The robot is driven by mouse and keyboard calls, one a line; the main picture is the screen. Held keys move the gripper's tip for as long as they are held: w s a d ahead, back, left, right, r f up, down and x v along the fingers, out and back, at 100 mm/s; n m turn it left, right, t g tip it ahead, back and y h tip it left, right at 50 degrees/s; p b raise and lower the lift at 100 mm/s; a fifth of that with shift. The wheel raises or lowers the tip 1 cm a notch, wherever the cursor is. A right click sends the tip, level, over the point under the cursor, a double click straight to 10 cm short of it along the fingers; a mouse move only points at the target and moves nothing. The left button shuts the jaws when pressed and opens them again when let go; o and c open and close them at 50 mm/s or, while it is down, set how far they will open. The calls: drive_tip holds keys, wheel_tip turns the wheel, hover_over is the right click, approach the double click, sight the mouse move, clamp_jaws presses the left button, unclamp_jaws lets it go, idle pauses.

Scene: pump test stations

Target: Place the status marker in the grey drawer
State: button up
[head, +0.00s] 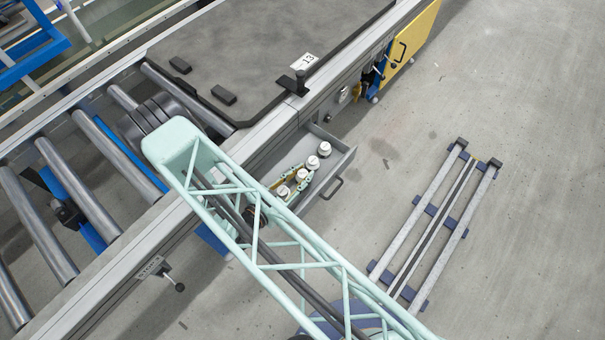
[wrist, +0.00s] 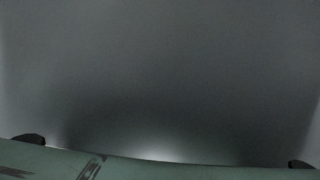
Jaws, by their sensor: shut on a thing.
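The grey drawer (head: 345,164) is pulled open from the side of the conveyor frame, in the head view. Several small white-topped pieces show in or over it, one of them a white-topped piece (head: 325,148) near its far end. My gripper (head: 294,184) is over the near part of the drawer, partly hidden by my pale green arm. It is shut on a small white-topped piece, apparently the status marker; which one exactly is hard to tell. I cannot tell whether that piece touches the drawer floor. A blurred grey surface fills most of the wrist view.
A dark tray plate (head: 270,50) with a label "13" lies on the conveyor above the drawer. Metal rollers (head: 38,225) run to the left. A yellow panel (head: 412,45) stands at the upper right. A low rail rack (head: 432,220) lies on the floor at right, with open floor around it.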

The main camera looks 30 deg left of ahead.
sight(281, 193)
drive_tip(key=shift+f, duration=0.1)
drive_tip(key=o, duration=0.9)
drive_tip(key=shift+r, duration=0.2)
drive_tip(key=shift+p+v, duration=1.3)
drive_tip(key=shift+v, duration=4.7)
drive_tip(key=shift+f, duration=0.1)
